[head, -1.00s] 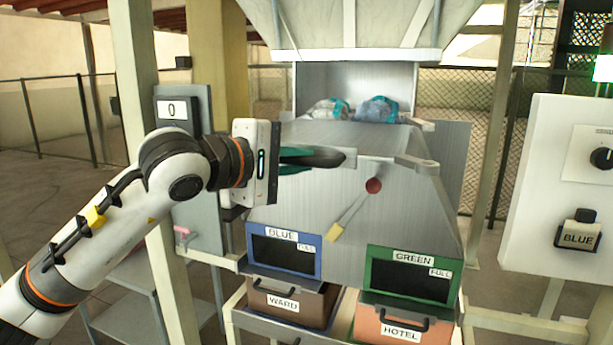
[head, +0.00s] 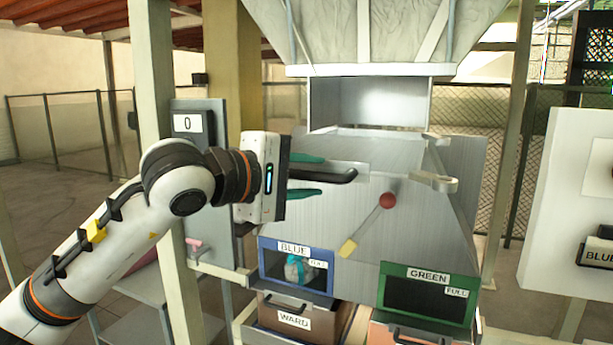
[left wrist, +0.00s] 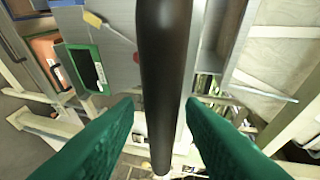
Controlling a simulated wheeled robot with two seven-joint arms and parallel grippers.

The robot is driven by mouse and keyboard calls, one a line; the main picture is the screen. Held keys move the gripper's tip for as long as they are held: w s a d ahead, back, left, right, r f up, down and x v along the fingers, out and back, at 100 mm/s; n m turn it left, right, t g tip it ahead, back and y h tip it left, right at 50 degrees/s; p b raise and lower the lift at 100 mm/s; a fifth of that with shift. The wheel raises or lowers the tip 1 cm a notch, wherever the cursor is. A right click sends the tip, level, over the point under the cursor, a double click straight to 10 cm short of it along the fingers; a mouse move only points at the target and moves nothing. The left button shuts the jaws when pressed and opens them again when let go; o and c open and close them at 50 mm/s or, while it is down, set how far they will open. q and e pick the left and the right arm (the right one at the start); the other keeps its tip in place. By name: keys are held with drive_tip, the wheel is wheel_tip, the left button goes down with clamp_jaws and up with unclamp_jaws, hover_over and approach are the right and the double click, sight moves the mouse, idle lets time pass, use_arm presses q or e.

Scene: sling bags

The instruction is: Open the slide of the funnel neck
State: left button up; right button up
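The metal funnel neck (head: 370,105) hangs below the pale hopper, and its inside looks empty. A dark bar handle (head: 342,175) sticks out to the left in front of the neck; I take it to belong to the slide. My left gripper (head: 308,175) has its two teal fingers above and below this handle. In the left wrist view the black handle (left wrist: 165,80) runs between the green fingers, with gaps on both sides. The left gripper is open around it. The slide plate itself is not clearly distinguishable. My right gripper is not in view.
Below is a sloped metal chute with a red-knobbed lever (head: 387,200). The BLUE window (head: 296,268) shows a bag inside; the GREEN window (head: 427,295) looks dark. A WARD crate (head: 296,320) stands below. Posts flank the chute, and a white control panel (head: 570,200) is at right.

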use_arm(q)
drive_tip(key=shift+a, duration=0.1)
drive_tip(key=b+v, duration=0.2)
drive_tip(key=v, duration=1)
drive_tip(key=shift+b, duration=0.35)
